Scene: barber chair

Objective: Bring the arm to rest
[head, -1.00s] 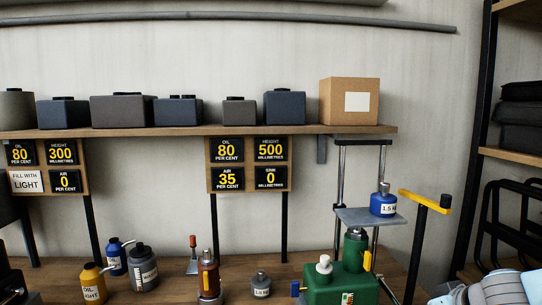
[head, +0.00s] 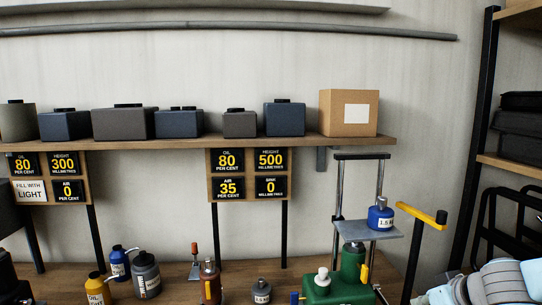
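A pale white and light-blue part of my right arm (head: 490,284) shows at the lower right corner. Its gripper is not in view. A dark shape (head: 12,284) is cut off at the lower left edge, and I cannot tell what it is. My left gripper cannot be made out. A green machine (head: 335,291) with a metal frame stands on the bench near the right arm. A blue bottle (head: 381,217) stands upright on the frame's grey platform (head: 352,231).
A yellow-ended lever on a black post (head: 414,258) rises between the machine and my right arm. Several bottles, including a grey one (head: 146,277), stand on the bench. A wall shelf (head: 200,144) holds dark boxes and a cardboard box (head: 349,113). A black rack (head: 472,140) stands at right.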

